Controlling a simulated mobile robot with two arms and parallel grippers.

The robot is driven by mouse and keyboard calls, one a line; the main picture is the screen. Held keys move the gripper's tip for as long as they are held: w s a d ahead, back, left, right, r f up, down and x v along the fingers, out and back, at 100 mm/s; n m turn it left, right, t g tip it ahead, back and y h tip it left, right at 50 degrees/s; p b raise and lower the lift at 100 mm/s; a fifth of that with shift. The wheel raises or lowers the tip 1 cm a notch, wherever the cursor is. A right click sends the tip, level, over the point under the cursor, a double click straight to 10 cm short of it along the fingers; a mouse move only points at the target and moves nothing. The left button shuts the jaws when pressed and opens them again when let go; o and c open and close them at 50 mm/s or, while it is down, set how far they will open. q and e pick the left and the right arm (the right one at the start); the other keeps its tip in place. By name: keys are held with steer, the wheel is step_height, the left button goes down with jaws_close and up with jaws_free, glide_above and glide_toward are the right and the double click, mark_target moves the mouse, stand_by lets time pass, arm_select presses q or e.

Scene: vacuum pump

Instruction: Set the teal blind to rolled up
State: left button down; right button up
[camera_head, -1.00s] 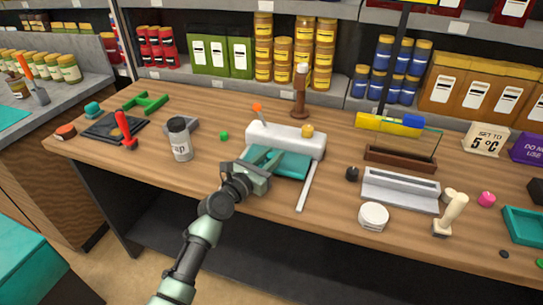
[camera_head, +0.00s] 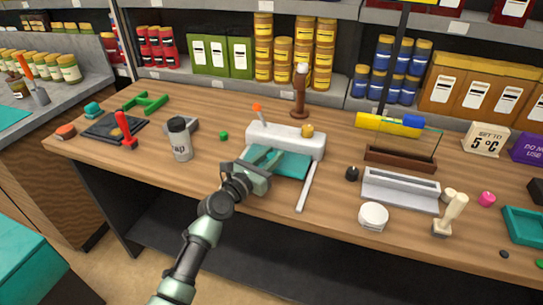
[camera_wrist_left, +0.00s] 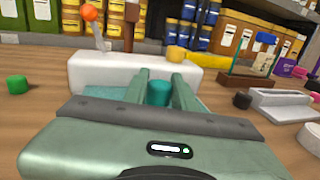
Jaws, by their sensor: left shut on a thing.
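The teal blind (camera_head: 291,164) is a flat sheet spread out in front of a white housing (camera_head: 287,140) on the wooden bench. The housing carries an orange-tipped lever (camera_head: 258,114) and a yellow knob (camera_head: 307,130); both also show in the wrist view, the lever (camera_wrist_left: 92,20) at left and the knob (camera_wrist_left: 177,54) at right. My left gripper (camera_head: 266,158) reaches over the left part of the sheet. In the wrist view its fingers (camera_wrist_left: 160,86) close on a small teal piece (camera_wrist_left: 159,95) in front of the housing. The fingers hide part of the sheet. My right gripper is out of view.
A pale strip (camera_head: 307,186) lies right of the blind. A green knob (camera_head: 224,135) and a grey shaker (camera_head: 180,139) stand to the left. A dark knob (camera_head: 352,173), a grey slotted block (camera_head: 400,190) and a white round tub (camera_head: 373,216) stand to the right.

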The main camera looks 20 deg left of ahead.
arm_select(q)
steer(key=w+b, duration=0.1)
steer(key=w, duration=0.3)
steer(key=shift+w+d, duration=0.1)
steer(key=shift+w, duration=0.2)
steer(key=shift+s, duration=0.1)
steer(key=c, duration=1.1)
jaws_free()
steer(key=shift+c, duration=0.2)
steer(key=v, duration=0.7)
steer(key=shift+s, duration=0.35)
